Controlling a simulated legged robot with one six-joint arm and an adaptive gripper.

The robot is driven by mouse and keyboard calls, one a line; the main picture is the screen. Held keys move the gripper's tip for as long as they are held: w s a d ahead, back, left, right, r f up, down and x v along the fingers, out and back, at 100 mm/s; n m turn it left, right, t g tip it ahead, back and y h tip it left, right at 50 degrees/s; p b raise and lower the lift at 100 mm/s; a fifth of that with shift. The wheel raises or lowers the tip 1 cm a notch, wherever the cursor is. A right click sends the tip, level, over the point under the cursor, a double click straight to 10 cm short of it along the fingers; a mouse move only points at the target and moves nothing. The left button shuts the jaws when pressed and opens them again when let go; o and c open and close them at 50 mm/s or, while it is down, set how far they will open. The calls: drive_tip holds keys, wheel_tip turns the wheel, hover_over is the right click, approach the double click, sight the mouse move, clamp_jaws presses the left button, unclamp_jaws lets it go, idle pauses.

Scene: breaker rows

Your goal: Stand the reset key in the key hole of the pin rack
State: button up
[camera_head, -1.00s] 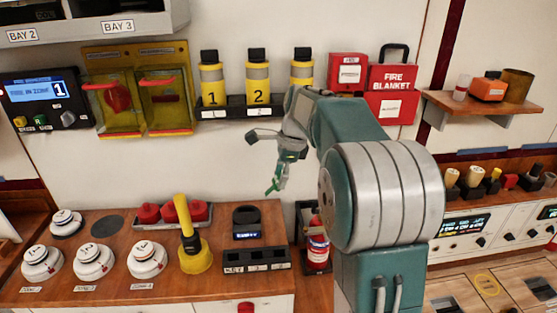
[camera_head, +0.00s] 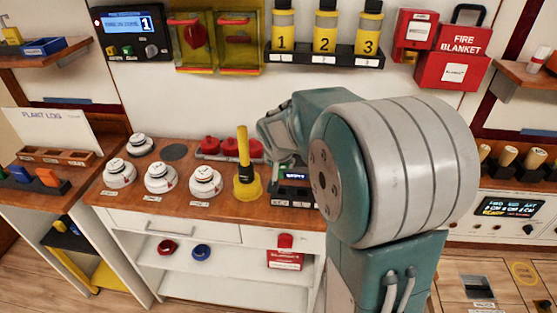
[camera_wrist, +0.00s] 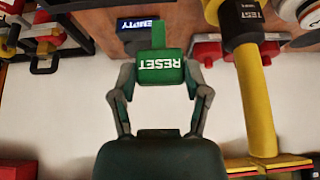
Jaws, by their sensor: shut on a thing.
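The green reset key (camera_wrist: 160,72) is held between the two fingers of my gripper (camera_wrist: 160,82), which is shut on it. Its white RESET lettering is upside down in the wrist view, and its narrow stem points toward the top of the picture. In the head view, my arm hides most of the gripper and key. A dark slotted rack, apparently the pin rack (camera_head: 290,194), stands at the counter's front, partly behind my arm; its key hole cannot be made out. A small display (camera_head: 292,177) sits behind it; a blue EMPTY display (camera_wrist: 136,30) lies beyond the key in the wrist view.
A yellow tester pole (camera_head: 243,150) stands just left of the rack; it also rises close to the key in the wrist view (camera_wrist: 255,100). White round detectors (camera_head: 160,178) and red domes (camera_head: 212,147) occupy the counter. Numbered yellow canisters (camera_head: 325,32) sit above.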

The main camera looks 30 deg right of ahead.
drive_tip(key=shift+d+r, duration=0.1)
drive_tip(key=shift+f, duration=3.05)
drive_tip(key=shift+f, duration=1.3)
drive_tip(key=o, duration=1.3)
drive_tip(key=v, duration=1.2)
drive_tip(key=shift+f, duration=0.1)
